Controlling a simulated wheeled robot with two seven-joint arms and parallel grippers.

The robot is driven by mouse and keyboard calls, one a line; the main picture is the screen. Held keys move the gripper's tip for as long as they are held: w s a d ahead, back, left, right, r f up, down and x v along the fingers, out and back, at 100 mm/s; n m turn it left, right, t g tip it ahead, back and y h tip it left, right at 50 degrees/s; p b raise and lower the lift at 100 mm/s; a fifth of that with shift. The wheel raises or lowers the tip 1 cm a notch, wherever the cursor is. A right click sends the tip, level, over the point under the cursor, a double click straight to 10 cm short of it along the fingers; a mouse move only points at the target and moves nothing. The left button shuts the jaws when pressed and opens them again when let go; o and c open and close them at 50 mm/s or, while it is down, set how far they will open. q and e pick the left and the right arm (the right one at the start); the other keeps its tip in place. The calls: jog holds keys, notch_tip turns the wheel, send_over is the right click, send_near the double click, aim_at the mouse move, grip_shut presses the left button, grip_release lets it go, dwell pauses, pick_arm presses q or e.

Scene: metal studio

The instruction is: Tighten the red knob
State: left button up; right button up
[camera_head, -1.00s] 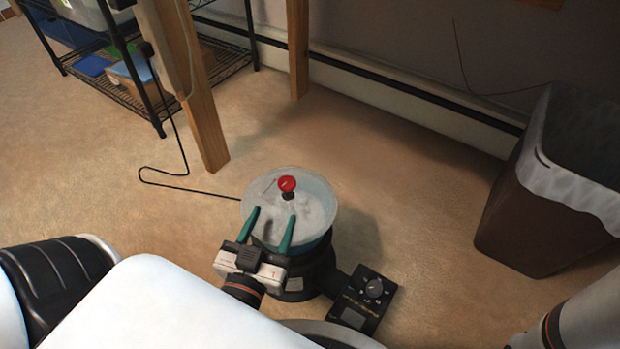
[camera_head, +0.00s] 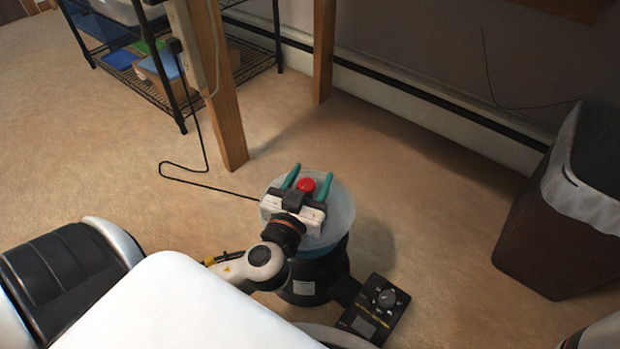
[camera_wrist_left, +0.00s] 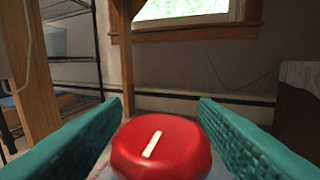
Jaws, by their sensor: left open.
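The red knob (camera_head: 306,185) stands at the centre of the round, pale, translucent lid of a tumbler drum (camera_head: 340,205). In the left wrist view the knob (camera_wrist_left: 160,147) shows large, with a white line on its top that leans a little right of upright. My left gripper (camera_head: 309,177) is open. Its two teal fingers lie on either side of the knob, and in the wrist view gaps show between the knob and the fingers. The gripper body hides part of the lid. My right gripper is not in view.
A black control box with a dial (camera_head: 384,300) sits at the drum's lower right. A black cord (camera_head: 200,172) runs left from the drum. A wooden leg (camera_head: 225,110) and wire shelf (camera_head: 150,85) stand behind left. A lined bin (camera_head: 565,215) stands right. Floor between is clear.

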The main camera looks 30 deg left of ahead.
pick_arm(q)
jog(key=c, duration=1)
